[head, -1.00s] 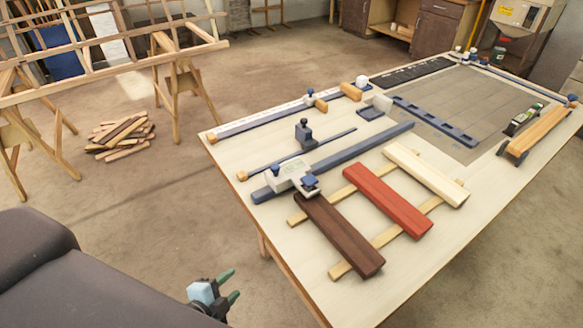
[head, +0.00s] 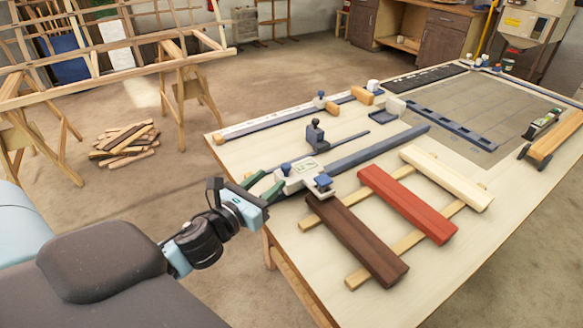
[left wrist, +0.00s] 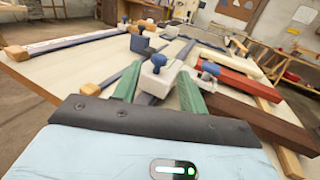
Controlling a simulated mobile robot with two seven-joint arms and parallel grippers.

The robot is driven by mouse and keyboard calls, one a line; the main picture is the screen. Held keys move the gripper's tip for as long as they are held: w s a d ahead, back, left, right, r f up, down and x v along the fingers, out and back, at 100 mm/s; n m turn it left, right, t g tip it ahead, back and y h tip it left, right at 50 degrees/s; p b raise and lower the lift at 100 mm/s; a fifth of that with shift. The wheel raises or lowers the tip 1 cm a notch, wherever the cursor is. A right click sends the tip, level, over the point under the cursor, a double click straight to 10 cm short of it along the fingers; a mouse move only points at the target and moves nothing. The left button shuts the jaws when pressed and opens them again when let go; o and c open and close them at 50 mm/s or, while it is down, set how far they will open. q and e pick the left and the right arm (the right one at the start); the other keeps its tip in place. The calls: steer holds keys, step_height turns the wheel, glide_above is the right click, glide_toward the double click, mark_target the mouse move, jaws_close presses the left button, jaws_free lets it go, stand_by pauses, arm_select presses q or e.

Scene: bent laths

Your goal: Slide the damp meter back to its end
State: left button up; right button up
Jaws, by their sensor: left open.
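A white block with a blue knob and a grey clamp part, which looks like the damp meter (head: 297,177), sits on a long blue rail (head: 375,149) near its near-left end. It also shows in the left wrist view (left wrist: 154,80). My left gripper (head: 268,186) comes in from the left, open, with its green fingers close to the block's near-left side. In the left wrist view the open fingers (left wrist: 158,88) point toward the block, one on either side of it. I cannot tell if they touch it. My right gripper is out of view.
Dark brown (head: 356,240), red (head: 408,204) and cream (head: 447,178) boards lie across two thin strips beside the rail. A grey-blue slider (head: 317,137) stands on a thinner rail behind. A longer ruled rail (head: 280,124) runs along the table's left edge.

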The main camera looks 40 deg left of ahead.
mark_target(283, 168)
arm_select(q)
steer(key=shift+w, duration=3.95)
steer(key=shift+c, duration=0.2)
jaws_close()
